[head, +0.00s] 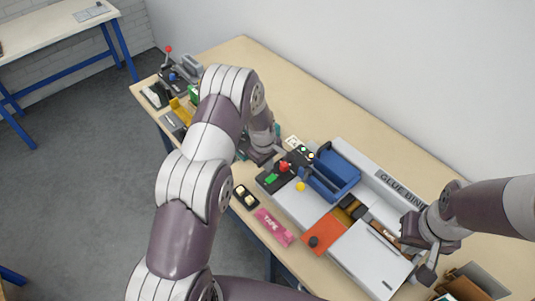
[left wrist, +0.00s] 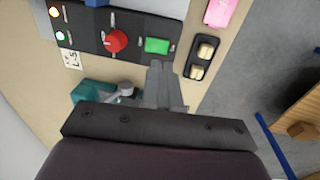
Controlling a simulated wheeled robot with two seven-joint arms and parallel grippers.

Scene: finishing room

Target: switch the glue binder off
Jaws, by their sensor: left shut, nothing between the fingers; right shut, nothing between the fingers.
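The glue binder (head: 378,172) stands on the workbench, with a dark control panel (left wrist: 88,38) at its left end. The panel has a red knob (left wrist: 116,40), a green switch (left wrist: 157,45) and two lamps (left wrist: 57,24), which look bright. The red knob (head: 284,167) and green switch (head: 271,178) also show in the head view. My left gripper (left wrist: 161,66) is shut and empty, its fingertips close beside the green switch; I cannot tell whether they touch. My right gripper (head: 429,268) is shut and empty over the binder's right end.
A black block with two cream buttons (head: 245,197) and a pink tape box (head: 274,227) lie along the front edge. A blue part (head: 333,174) rises on the binder beside the panel. A teal object (left wrist: 92,92) is near my left gripper. The bench behind the binder is clear.

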